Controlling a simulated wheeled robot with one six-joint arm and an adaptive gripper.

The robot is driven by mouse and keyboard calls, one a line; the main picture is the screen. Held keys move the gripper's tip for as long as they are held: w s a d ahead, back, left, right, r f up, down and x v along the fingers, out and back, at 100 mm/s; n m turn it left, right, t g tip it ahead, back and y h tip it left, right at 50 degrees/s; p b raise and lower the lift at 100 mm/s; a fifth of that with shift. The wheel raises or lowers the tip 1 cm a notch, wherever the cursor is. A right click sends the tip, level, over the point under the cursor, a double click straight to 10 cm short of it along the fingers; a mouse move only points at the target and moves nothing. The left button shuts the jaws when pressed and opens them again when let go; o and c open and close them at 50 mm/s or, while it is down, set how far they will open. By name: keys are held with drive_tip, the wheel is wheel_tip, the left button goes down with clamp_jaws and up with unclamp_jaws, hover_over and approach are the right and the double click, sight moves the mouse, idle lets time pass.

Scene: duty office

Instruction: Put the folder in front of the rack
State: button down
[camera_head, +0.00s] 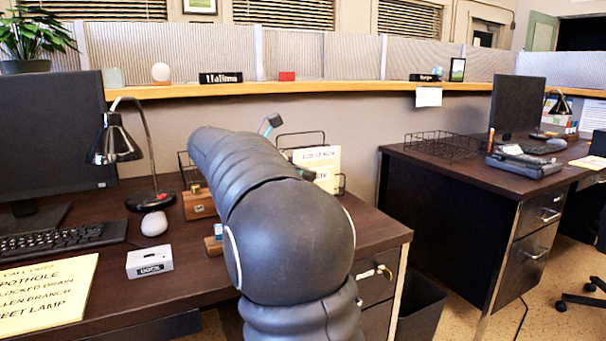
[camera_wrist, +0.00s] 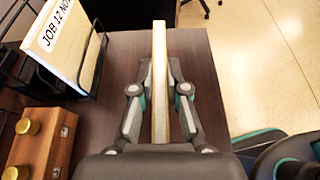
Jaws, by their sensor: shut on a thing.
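My gripper (camera_wrist: 160,84) is shut on a folder (camera_wrist: 159,62), seen edge-on as a thin cream strip standing upright between the fingers in the wrist view. The black wire rack (camera_wrist: 98,62) is to its left, apart from it, with a cream folder (camera_wrist: 68,40) labelled "JOB 12 NO..." in it. In the head view my arm hides most of the gripper and part of the rack (camera_head: 301,134). Cream folders with labels (camera_head: 322,157) show there; I cannot tell for sure which part is the held one. Whether the held folder touches the desk is unclear.
A wooden box with brass knobs (camera_wrist: 38,140) stands left of my gripper. The dark desk (camera_wrist: 205,85) ends just to the right.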

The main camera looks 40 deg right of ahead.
drive_tip(key=shift+f, duration=0.1)
drive_tip(key=shift+f, duration=0.1)
drive_tip(key=c, duration=1.2)
unclamp_jaws()
drive_tip(key=shift+a+r, duration=0.1)
drive_tip(key=shift+r, duration=0.2)
drive_tip(key=v, duration=1.1)
drive_tip(key=shift+w+a, duration=0.1)
drive_tip(key=shift+a, duration=0.3)
